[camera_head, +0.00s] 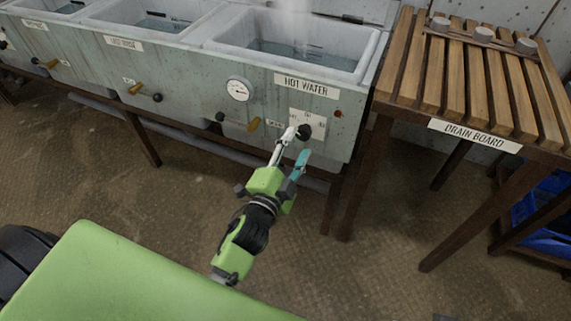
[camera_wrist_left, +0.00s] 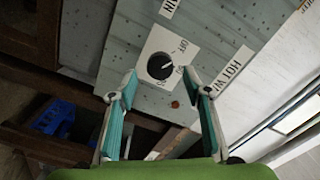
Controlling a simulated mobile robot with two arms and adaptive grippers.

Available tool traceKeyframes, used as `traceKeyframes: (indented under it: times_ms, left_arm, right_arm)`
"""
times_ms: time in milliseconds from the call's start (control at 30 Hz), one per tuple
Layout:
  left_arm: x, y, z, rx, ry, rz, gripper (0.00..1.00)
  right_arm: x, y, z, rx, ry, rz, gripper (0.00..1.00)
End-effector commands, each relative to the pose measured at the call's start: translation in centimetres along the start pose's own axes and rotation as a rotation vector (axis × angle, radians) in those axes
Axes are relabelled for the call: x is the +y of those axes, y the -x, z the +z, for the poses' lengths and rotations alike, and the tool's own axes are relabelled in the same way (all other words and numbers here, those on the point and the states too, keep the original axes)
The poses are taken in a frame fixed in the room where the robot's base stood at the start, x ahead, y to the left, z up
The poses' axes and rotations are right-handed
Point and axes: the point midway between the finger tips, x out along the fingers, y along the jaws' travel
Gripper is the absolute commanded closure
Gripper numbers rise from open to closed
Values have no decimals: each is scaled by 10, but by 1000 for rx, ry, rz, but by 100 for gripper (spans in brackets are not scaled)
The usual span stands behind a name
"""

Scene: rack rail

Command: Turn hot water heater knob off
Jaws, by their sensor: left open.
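The hot water heater knob is a round black dial on a white plate, on the front panel under the HOT WATER label. In the head view the black knob (camera_head: 304,131) shows just beyond my left gripper (camera_head: 296,146). In the left wrist view the knob (camera_wrist_left: 160,66) has a pale pointer line, and its white plate (camera_wrist_left: 178,44) carries small print. My left gripper (camera_wrist_left: 161,88) is open and empty, its teal-padded fingers spread either side of the knob's line of sight. I cannot tell whether the fingers touch the panel. My right gripper is not in view.
The steaming basin (camera_head: 375,52) is above. A slatted drain board (camera_head: 450,98) stands right, with a blue crate (camera_head: 545,215) below.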

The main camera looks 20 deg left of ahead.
Motion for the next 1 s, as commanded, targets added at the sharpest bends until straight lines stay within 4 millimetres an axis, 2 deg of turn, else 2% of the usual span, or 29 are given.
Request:
traceKeyframes:
  times_ms: [200, 400, 600, 1000]
  left_arm:
    - [2, 46, 2, -4, 3, 3, 55]
    - [1, 76, 1, -3, 2, 2, 55]
    - [0, 89, 1, -2, 1, 0, 55]
    - [0, 91, 0, -1, 1, 0, 55]
  right_arm:
    - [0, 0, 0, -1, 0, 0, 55]
    - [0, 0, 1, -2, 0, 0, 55]
    - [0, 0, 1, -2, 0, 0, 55]
    - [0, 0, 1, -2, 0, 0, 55]
